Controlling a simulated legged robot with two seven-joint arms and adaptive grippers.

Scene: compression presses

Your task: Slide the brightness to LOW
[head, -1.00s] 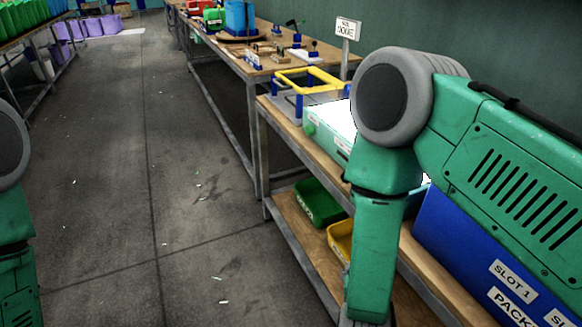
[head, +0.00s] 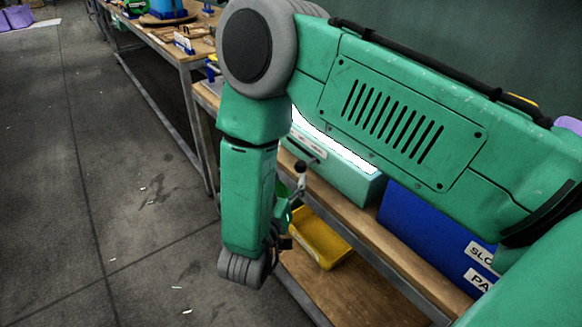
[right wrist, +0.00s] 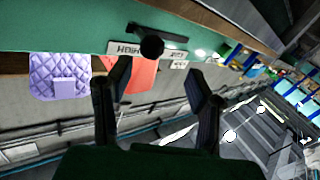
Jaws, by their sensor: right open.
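A teal light box (head: 350,178) with a glowing white top stands on the bench in the head view, partly hidden by my right arm. Its front has a dark slot and small white labels. In the right wrist view, the teal panel (right wrist: 85,32) carries a round black slider knob (right wrist: 151,46) at its slot. A label reading HIGH (right wrist: 127,48) appears upside down beside the knob. My right gripper (right wrist: 157,82) is open and empty, its two dark fingers pointing toward the knob, which shows between and beyond the fingertips. I see no contact. My left gripper is out of view.
A yellow bin (head: 320,240) sits on the lower shelf under the bench. A blue box (head: 425,228) with slot labels stands right of the light box. The floor (head: 120,200) to the left is clear apart from small scraps.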

